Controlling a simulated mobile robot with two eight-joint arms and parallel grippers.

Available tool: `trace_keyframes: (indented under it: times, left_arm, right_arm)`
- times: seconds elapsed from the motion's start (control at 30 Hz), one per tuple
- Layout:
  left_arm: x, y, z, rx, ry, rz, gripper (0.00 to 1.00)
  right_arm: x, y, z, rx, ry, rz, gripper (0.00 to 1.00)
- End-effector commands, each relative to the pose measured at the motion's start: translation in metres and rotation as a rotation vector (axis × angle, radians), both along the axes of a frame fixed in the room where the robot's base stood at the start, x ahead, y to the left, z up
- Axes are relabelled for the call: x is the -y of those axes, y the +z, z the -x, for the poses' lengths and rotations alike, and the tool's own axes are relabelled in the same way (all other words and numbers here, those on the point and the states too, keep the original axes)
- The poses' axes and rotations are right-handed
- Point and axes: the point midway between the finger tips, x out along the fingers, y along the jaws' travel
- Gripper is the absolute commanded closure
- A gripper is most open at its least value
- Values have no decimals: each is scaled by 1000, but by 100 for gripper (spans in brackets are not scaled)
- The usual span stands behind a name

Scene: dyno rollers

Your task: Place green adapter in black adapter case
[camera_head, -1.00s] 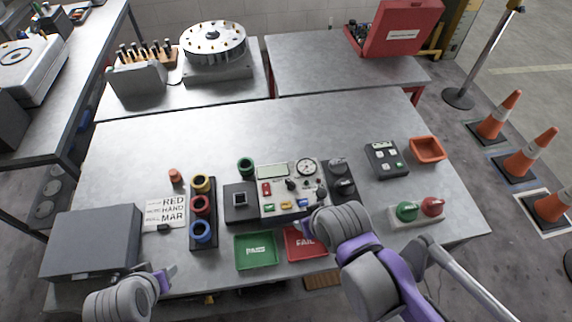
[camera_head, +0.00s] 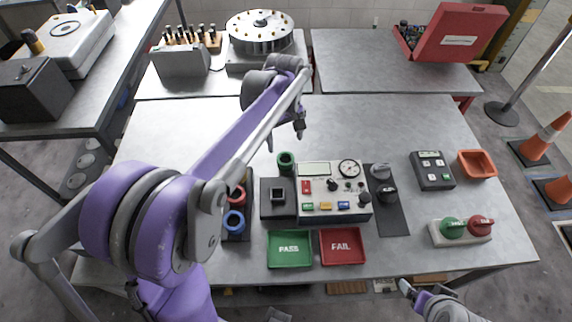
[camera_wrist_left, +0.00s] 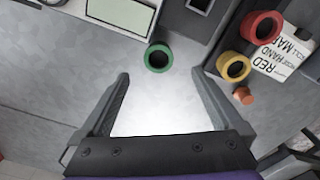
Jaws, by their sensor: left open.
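The green adapter (camera_head: 286,163), a ring, stands on the table behind the dark box beside the test panel. It also shows in the left wrist view (camera_wrist_left: 158,58), just beyond my fingertips. My left gripper (camera_head: 299,130) is above the table behind the adapter, open and empty; its spread fingers show in the left wrist view (camera_wrist_left: 159,74). The black adapter case (camera_head: 236,238) holds a red ring (camera_head: 236,197) and a blue ring (camera_head: 234,222); my left arm hides part of it. A yellow ring (camera_wrist_left: 235,67) shows in the wrist view. My right gripper (camera_head: 406,288) is by the front edge.
The test panel (camera_head: 334,208) stands right of the dark box (camera_head: 277,207). Green PASS (camera_head: 290,263) and red FAIL (camera_head: 343,260) trays lie in front. An orange bin (camera_head: 477,164) is at right. The back middle of the table is clear.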

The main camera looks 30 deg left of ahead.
Motion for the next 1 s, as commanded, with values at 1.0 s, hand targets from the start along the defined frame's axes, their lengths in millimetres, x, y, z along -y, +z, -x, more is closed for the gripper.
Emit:
trace_keyframes:
  times: [1.0]
  left_arm:
    - [-8,-113,-11,-25,57,6,0]
  right_arm:
    - [0,-4,1,-3,0,0,4]
